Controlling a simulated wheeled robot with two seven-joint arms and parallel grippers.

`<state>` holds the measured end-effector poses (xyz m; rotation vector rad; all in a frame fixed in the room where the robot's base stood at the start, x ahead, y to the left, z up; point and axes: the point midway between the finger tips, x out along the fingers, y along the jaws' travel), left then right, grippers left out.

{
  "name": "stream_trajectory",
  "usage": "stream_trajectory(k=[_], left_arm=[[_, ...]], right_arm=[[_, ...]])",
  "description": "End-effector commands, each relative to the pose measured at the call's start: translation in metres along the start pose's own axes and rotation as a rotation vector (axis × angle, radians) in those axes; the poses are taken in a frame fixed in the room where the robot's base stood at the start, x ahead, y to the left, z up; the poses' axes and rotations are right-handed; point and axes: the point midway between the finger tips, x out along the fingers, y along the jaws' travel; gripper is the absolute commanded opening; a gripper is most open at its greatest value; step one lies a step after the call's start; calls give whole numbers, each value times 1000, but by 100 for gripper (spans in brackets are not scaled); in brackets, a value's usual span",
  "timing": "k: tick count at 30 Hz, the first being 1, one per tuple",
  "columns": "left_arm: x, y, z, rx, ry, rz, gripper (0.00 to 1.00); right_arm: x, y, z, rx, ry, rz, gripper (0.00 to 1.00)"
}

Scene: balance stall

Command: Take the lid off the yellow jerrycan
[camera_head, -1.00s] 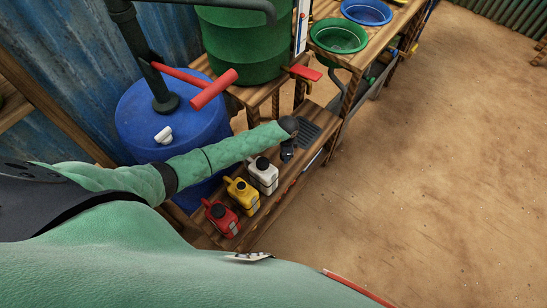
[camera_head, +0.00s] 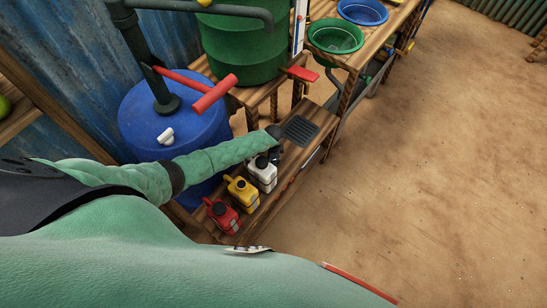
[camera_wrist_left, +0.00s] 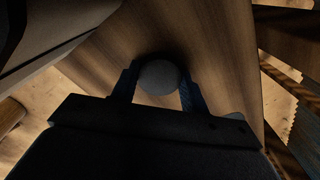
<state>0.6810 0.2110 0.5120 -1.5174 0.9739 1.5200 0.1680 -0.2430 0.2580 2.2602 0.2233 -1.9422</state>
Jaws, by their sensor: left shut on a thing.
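The yellow jerrycan (camera_head: 243,193) stands upright on the low wooden shelf, between the red and white jerrycans. A dark round spot shows on its top; I cannot tell whether it is a lid or an open neck. My left gripper (camera_head: 275,154) is at the white jerrycan's far side, beyond the yellow one. In the left wrist view its fingers (camera_wrist_left: 158,88) are shut on a round grey piece (camera_wrist_left: 158,76) that looks like a lid, with wooden planks beneath. My right gripper is not in view.
The white jerrycan (camera_head: 263,175) is close to my left gripper; the red jerrycan (camera_head: 222,216) stands nearer me. A dark ribbed tray (camera_head: 300,130) lies farther along the shelf. A blue barrel (camera_head: 160,130) stands left, under my left arm. The sandy floor at right is open.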

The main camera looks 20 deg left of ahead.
Motion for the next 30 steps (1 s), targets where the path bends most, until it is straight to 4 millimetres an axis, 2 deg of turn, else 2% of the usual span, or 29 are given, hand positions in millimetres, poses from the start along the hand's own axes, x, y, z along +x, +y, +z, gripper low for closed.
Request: stream_trajectory(k=[8,9,12,25,30], left_arm=[[3,0,0,0,0,0,17],[3,0,0,0,0,0,47],[2,0,0,0,0,0,66],[-3,0,0,1,1,-1,66],[-21,0,0,1,2,-2,66]], right_arm=[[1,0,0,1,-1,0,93],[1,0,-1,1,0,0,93],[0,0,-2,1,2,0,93],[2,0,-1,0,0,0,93],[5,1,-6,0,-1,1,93]])
